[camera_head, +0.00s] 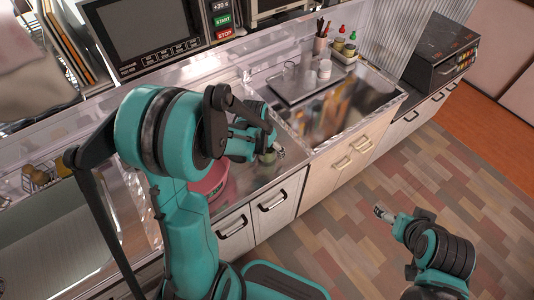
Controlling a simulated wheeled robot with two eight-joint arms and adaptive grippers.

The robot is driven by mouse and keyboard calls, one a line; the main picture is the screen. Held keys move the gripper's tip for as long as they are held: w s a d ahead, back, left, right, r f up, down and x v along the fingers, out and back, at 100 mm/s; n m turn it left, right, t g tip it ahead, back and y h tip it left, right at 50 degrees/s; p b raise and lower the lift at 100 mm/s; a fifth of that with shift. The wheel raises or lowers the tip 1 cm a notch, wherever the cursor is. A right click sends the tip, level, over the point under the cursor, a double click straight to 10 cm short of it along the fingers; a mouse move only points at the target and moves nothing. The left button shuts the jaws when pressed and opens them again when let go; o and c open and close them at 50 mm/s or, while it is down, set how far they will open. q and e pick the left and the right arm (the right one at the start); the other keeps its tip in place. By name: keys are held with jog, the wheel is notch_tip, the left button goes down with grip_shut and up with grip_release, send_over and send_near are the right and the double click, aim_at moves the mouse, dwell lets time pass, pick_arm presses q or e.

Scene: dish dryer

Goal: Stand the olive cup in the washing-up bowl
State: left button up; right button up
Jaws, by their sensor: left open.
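A small olive-green thing (268,158), probably the olive cup, shows on the counter right by my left gripper. Most of it is hidden by the gripper and I cannot tell whether they touch. My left gripper (277,148) is open over the counter, left of the sink area. A pink-red bowl (215,182), probably the washing-up bowl, is partly hidden behind my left arm, to the left of the gripper. My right gripper (383,213) is out over the floor, away from the counter; its jaws are too small to read.
A metal tray (297,88) holds a white cup (325,69) and a clear glass. Bottles and a utensil holder (320,43) stand behind it. A microwave (150,35) is at the back left and a dark oven (440,50) at the right. The wooden floor is clear.

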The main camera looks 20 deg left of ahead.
pick_arm(q)
jog(key=c, duration=1.4)
jog(key=shift+r, duration=0.2)
